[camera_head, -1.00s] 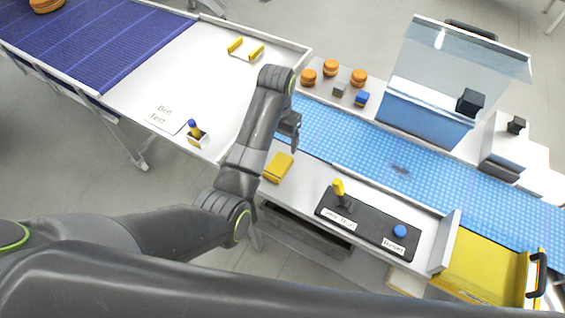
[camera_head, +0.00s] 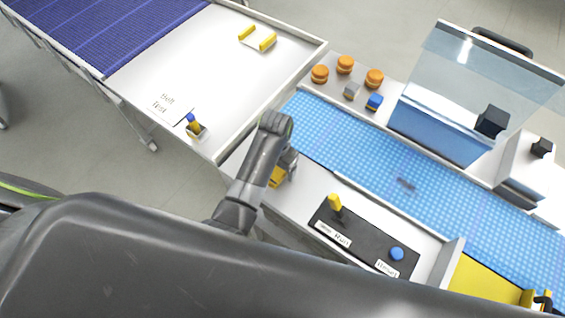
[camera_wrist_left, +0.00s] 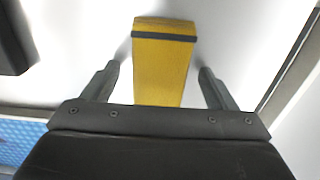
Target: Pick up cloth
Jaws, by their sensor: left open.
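The cloth (camera_head: 275,177) is a folded yellow block on the white ledge in front of the blue belt. My left gripper hides part of it in the head view. In the left wrist view the cloth (camera_wrist_left: 162,65) is yellow with a dark band near its far end. My left gripper (camera_wrist_left: 158,82) is open, with one finger on each side of the cloth and a gap on both sides. In the head view the left gripper (camera_head: 287,165) is right at the cloth, its fingers mostly hidden. My right gripper is not in view.
A black control panel (camera_head: 362,240) with a yellow lever and blue button lies right of the cloth. The blue belt (camera_head: 340,145) runs behind it. A clear raised guard (camera_head: 470,80) stands at the back right. Several orange rounds (camera_head: 345,65) sit behind the belt.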

